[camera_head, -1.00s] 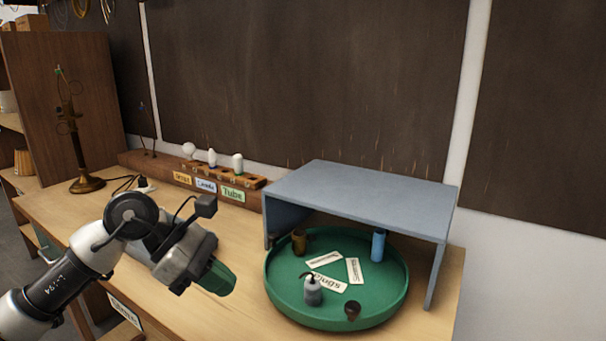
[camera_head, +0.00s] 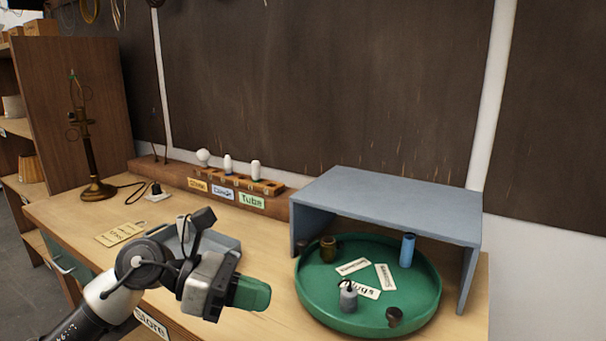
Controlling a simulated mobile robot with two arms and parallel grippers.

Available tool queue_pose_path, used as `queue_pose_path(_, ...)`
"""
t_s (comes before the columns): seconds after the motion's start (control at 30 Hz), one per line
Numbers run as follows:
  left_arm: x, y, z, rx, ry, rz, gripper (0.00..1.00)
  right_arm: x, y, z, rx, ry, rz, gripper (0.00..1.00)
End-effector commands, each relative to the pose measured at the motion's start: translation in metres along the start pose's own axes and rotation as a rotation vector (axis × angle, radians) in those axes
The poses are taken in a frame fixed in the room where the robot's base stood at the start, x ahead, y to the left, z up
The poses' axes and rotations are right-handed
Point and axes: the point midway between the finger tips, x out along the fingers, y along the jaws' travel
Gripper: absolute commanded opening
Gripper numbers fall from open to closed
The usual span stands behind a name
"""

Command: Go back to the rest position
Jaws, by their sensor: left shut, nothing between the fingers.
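My left gripper (camera_head: 252,294) is in the camera_head view at the lower left, over the front part of the workbench. Its green fingers are shut with nothing between them and point right, toward the green round tray (camera_head: 318,317). The gripper is apart from the tray. My left arm comes in from the bottom left. My right gripper is out of view.
The tray, under a grey-blue shelf (camera_head: 390,200), holds a blue cylinder (camera_head: 407,250), a brown cylinder (camera_head: 328,249), a grey bottle-like item (camera_head: 348,297) and labels. Bulbs stand in a wooden rack (camera_head: 262,186). A brass lamp (camera_head: 90,160) stands back left.

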Motion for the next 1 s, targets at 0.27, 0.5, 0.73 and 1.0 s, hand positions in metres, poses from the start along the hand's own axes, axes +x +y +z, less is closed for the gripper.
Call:
queue_pose_path(0.27,0.018,-0.015,0.025,-0.348,-0.540,-0.036,0.00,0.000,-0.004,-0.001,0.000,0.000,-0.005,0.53)
queue_pose_path(0.5,-0.018,0.007,0.009,-0.928,-1.154,0.017,0.00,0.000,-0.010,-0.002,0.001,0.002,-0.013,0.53)
queue_pose_path(0.73,-0.057,0.027,-0.089,-1.575,-1.656,0.193,0.00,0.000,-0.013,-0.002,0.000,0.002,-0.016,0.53)
queue_pose_path(1.0,-0.062,-0.026,-0.248,2.284,2.028,-0.591,0.00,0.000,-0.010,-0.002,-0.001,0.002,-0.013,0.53)
